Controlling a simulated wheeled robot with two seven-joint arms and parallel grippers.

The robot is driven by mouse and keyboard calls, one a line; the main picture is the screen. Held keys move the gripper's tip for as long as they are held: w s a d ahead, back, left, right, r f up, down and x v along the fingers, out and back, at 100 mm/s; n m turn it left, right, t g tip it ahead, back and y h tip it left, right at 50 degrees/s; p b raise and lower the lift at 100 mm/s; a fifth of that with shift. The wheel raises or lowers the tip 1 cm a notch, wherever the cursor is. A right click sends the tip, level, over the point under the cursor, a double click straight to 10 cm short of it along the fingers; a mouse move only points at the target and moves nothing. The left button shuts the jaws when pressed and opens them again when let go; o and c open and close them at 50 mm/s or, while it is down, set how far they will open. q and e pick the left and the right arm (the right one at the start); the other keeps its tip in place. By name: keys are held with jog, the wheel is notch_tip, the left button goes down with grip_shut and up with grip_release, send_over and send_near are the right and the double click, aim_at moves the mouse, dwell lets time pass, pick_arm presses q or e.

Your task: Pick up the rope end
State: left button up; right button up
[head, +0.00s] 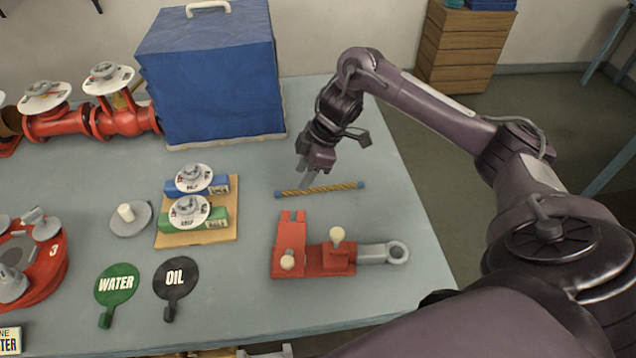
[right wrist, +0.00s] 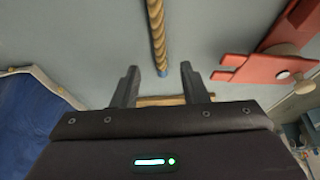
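A short tan rope (head: 320,189) with blue ends lies on the grey-blue table, running left to right in the head view. My right gripper (head: 306,184) is above the rope's left part, pointing down. The fingers are spread apart, with clear space on both sides of the rope, and hold nothing. My left gripper is not seen.
A red clamp block (head: 290,240) with a grey eye lug (head: 385,253) sits nearer. A blue covered box (head: 215,85) stands behind on the left. A wooden board with two valves (head: 205,236) is left of the rope. The table's right side is clear.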

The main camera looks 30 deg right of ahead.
aim_at(295, 190)
jog(key=shift+p+x, duration=0.35)
jog(key=shift+x, duration=2)
jog(key=shift+a+f, duration=0.1)
grip_shut()
